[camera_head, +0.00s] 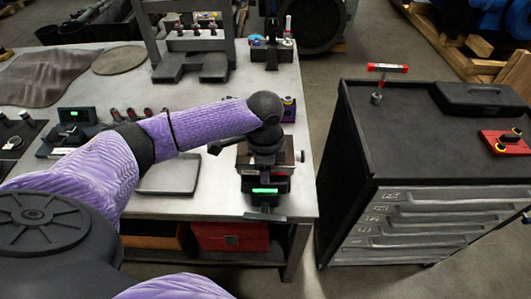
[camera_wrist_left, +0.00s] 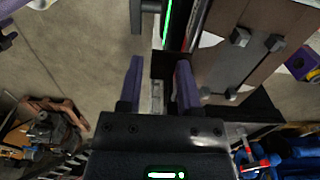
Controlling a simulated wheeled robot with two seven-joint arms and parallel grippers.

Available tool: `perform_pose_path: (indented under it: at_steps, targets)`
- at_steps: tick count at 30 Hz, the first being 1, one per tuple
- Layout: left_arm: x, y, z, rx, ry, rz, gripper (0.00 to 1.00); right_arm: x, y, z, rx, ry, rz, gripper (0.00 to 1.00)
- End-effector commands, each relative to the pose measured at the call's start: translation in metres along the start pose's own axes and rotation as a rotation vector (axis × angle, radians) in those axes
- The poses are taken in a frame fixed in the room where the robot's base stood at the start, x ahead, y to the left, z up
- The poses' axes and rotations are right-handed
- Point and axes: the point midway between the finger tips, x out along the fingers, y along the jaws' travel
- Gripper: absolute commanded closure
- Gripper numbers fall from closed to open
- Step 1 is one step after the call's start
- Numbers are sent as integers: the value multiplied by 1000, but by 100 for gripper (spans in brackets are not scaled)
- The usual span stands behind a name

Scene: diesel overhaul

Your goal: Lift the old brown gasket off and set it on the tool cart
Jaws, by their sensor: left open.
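Just right of the fingers is a flat grey-brown surface with several dark pegs (camera_wrist_left: 222,62). I cannot tell whether this is the gasket. In the head view my wrist hides much of the fixture. The dark tool cart (camera_head: 400,150) stands right of the bench. My right gripper is not in view.
On the cart top are a red-handled tool (camera_head: 387,68), a black case (camera_head: 480,98) and a red block with dark knobs (camera_head: 504,142). The cart's front middle top is clear. A grey press frame (camera_head: 192,72) stands at the bench's back. A floor gap separates bench and cart.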

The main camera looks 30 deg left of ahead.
Motion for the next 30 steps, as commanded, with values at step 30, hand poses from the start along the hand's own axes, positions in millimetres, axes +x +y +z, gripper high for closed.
perform_pose_path:
  at_steps: [30]
  targets:
    - [-73,-1,-1,-2,3,-2,100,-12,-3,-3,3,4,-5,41]
